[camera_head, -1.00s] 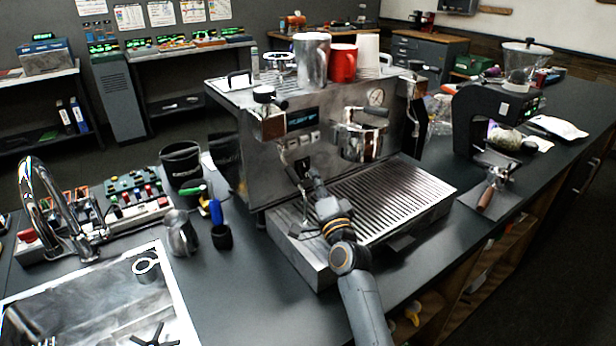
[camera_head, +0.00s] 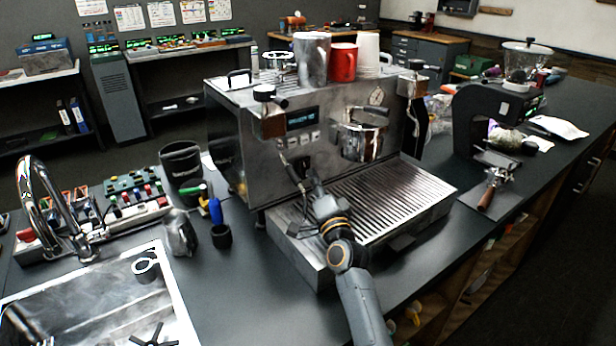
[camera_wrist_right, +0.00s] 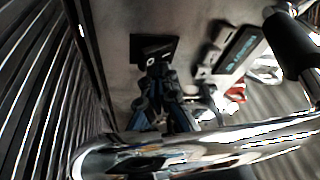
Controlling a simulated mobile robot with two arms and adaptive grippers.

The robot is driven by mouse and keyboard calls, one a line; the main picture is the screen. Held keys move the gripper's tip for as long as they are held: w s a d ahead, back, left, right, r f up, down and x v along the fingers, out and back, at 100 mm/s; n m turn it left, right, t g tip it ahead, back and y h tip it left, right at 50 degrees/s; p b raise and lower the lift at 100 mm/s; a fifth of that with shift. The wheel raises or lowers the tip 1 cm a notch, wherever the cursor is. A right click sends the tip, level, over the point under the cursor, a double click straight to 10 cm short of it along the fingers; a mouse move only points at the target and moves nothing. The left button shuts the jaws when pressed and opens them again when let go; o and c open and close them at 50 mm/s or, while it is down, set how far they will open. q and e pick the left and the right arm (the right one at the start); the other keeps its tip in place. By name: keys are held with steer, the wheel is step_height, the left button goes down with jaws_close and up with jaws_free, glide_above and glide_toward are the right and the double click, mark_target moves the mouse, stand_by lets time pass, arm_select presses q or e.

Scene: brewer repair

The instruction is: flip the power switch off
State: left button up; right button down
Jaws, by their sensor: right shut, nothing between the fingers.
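The espresso machine (camera_head: 238,160) stands on the counter, with its front panel facing me. A small black rectangular plate, which looks like the power switch (camera_wrist_right: 140,45), is on the metal panel in the right wrist view. My right gripper (camera_wrist_right: 156,66) is shut and empty, its fingertips at this plate and covering part of it. I cannot tell whether they touch it or which way the switch is set. In the head view my right gripper (camera_head: 294,172) is in front of the lower left panel, below the display (camera_head: 301,119) and buttons. My left gripper is out of view.
The chrome portafilter (camera_head: 362,143) sits right of my gripper; a chrome curve (camera_wrist_right: 110,155) crosses the near wrist view. The slatted drip tray (camera_head: 410,195) lies below. The front counter is mostly clear.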

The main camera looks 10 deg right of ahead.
steer(key=shift+w+a+f, duration=0.1)
steer(key=shift+w+f, duration=0.1)
steer(key=shift+w, duration=0.15)
stand_by(0.7)
steer(key=shift+s+d+r+p, duration=0.15)
steer(key=shift+s+r+p, duration=0.1)
steer(key=shift+s, duration=0.15)
steer(key=shift+s+d+r+p, duration=0.15)
steer(key=shift+s+p, duration=0.1)
steer(key=shift+s, duration=0.1)
steer(key=s+p, duration=0.1)
steer(key=s+d+r+p, duration=0.1)
steer(key=s+r+p, duration=0.1)
steer(key=s+p, duration=0.1)
steer(key=shift+d+r, duration=0.2)
steer(key=shift+r, duration=0.05)
stand_by(0.5)
